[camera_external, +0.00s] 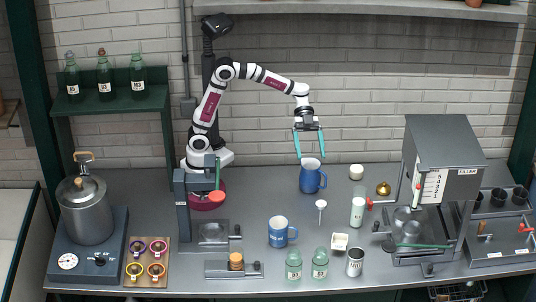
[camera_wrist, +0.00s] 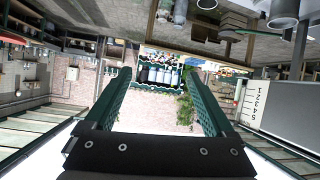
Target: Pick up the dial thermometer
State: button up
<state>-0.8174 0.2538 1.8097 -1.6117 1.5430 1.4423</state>
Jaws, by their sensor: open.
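A small white object with a round head and a thin stem, which looks like the dial thermometer (camera_external: 321,206), is on the metal counter right of centre in the external view. My gripper (camera_external: 309,156) points down with its two teal fingers apart and empty. It hangs above and behind the thermometer, over the tall blue mug (camera_external: 311,178) at the back; I cannot tell how far above the mug. In the wrist view my open gripper (camera_wrist: 157,72) frames a far part of the room, and I cannot make out the thermometer there.
A second blue mug (camera_external: 278,233) stands in front and left of the thermometer, and a white-filled glass (camera_external: 357,212) to its right. A small white box (camera_external: 339,242) and green bottles (camera_external: 320,262) are nearer the front. The grey filler machine (camera_external: 440,150) stands right.

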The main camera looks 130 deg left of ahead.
jog(key=w+a+f+t+y, duration=0.1)
jog(key=a+f+t, duration=0.1)
jog(key=a+f, duration=0.3)
send_near(323, 209)
jog(key=shift+n, duration=0.3)
jog(key=x, duration=0.5)
jog(key=shift+r, duration=0.1)
jog(key=x, duration=0.3)
jog(key=f+x, duration=0.1)
jog(key=x, duration=0.1)
jog(key=shift+w+d+f, duration=0.1)
grip_shut()
